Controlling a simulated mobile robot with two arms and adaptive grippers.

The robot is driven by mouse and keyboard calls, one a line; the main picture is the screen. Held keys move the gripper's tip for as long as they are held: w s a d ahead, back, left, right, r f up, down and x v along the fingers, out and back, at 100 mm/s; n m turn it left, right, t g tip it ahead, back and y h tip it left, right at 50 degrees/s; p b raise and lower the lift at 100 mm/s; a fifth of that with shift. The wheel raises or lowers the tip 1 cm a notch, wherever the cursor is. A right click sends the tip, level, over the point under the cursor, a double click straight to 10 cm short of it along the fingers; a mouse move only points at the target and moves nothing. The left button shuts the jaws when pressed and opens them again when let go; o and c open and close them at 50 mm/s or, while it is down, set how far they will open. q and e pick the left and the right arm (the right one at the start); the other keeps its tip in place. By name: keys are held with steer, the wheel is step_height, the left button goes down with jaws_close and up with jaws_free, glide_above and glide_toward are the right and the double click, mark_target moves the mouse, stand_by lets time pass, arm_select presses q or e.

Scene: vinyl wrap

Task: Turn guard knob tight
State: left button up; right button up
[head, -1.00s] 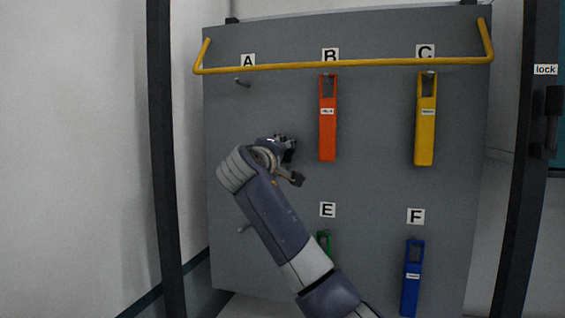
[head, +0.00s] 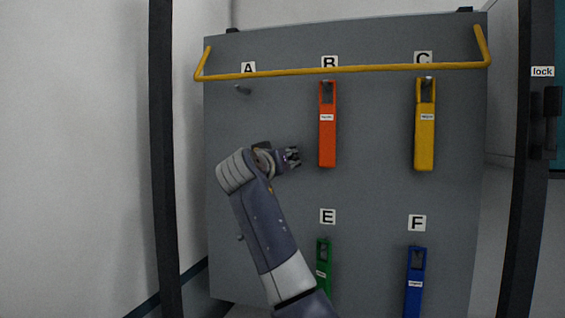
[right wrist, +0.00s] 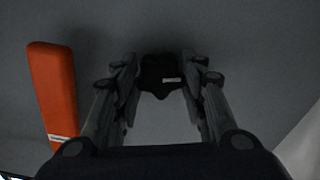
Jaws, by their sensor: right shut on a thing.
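The guard knob (right wrist: 160,76) is a black lobed knob with a small white label, seen at the top middle of the right wrist view against the grey board (head: 380,200). My right gripper (head: 291,157) is in front of the board, left of the orange tool's lower end. In the right wrist view its two fingers (right wrist: 160,70) stand on either side of the knob, and it is shut on the knob. In the head view the knob cannot be made out. My left gripper is not in view.
An orange tool (head: 327,135) hangs under label B, close to my right gripper. A yellow tool (head: 425,135), a green tool (head: 323,262) and a blue tool (head: 415,280) hang further off. A yellow guard bar (head: 350,69) crosses the board's top. Hook A (head: 243,89) is empty.

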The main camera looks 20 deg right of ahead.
steer(key=shift+f+m, duration=0.1)
steer(key=shift+m, duration=1.4)
steer(key=o, duration=1.1)
steer(key=shift+a, duration=0.1)
steer(key=v, duration=1.2)
steer(key=shift+w, duration=0.1)
